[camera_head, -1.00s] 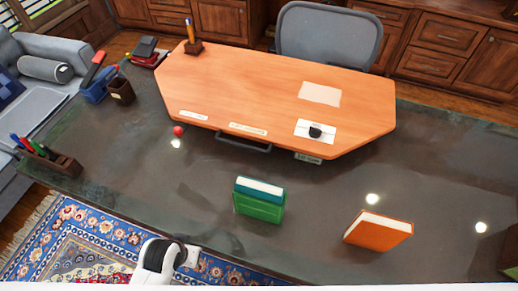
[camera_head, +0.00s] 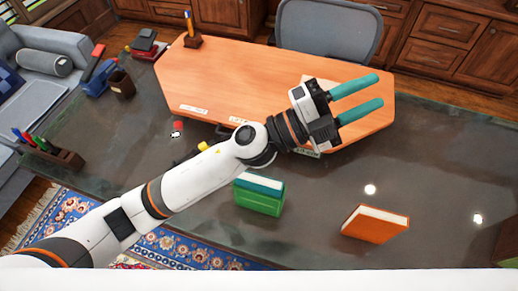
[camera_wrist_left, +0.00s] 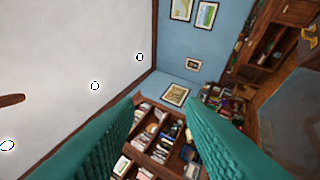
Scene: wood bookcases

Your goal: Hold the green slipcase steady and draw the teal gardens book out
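The green slipcase (camera_head: 259,202) stands upright on the dark desk top in the head view. The teal gardens book (camera_head: 259,181) sits inside it, with its teal cover edge and white pages showing at the top. My left gripper (camera_head: 367,98) is raised above the desk, beyond and to the right of the slipcase, with two teal fingers spread apart and nothing between them. In the left wrist view the fingers (camera_wrist_left: 162,115) are also apart, facing the ceiling, wall and bookcases. My right gripper is in neither view.
An orange book (camera_head: 375,223) stands on the desk to the right of the slipcase. A raised wooden desk section (camera_head: 240,80) lies behind. A pen holder (camera_head: 50,155) and a red ball (camera_head: 178,126) are at left. The desk between slipcase and orange book is clear.

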